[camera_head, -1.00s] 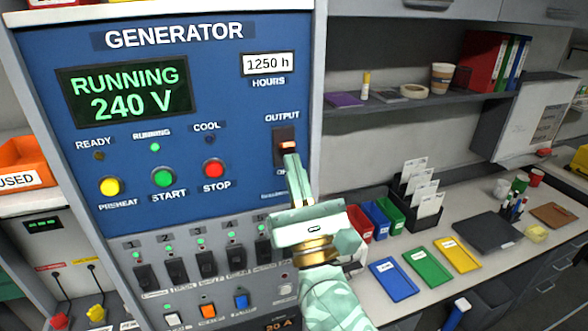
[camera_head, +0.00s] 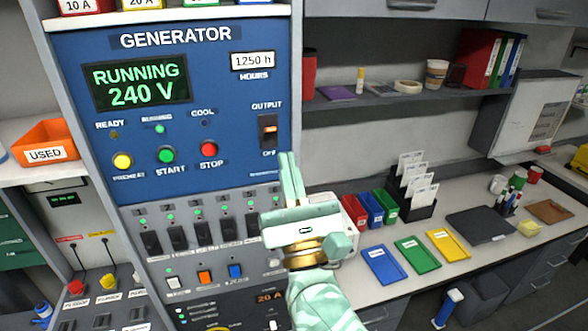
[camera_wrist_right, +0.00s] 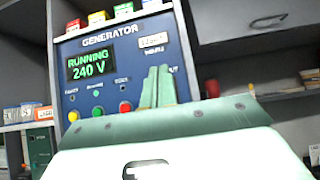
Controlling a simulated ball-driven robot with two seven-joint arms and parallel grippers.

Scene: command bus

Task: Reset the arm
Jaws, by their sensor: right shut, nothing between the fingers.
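My right gripper (camera_head: 290,180) is in front of the generator panel (camera_head: 215,70), below the output switch (camera_head: 268,130) and apart from it in the head view. Its fingers are together and empty, pointing up. In the right wrist view the fingers (camera_wrist_right: 158,86) stand in front of the panel, covering part of its right side near the output label. The generator display (camera_head: 136,82) reads RUNNING 240 V, and the small green running light is lit. The output switch has a lit orange part at its middle. My left gripper is not in view.
Below the panel is a row of black breaker switches (camera_head: 178,238) with green lights. To the right, a counter holds blue, green and yellow trays (camera_head: 382,265), small coloured bins (camera_head: 370,208) and a card rack (camera_head: 412,190). A shelf (camera_head: 400,98) runs above it.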

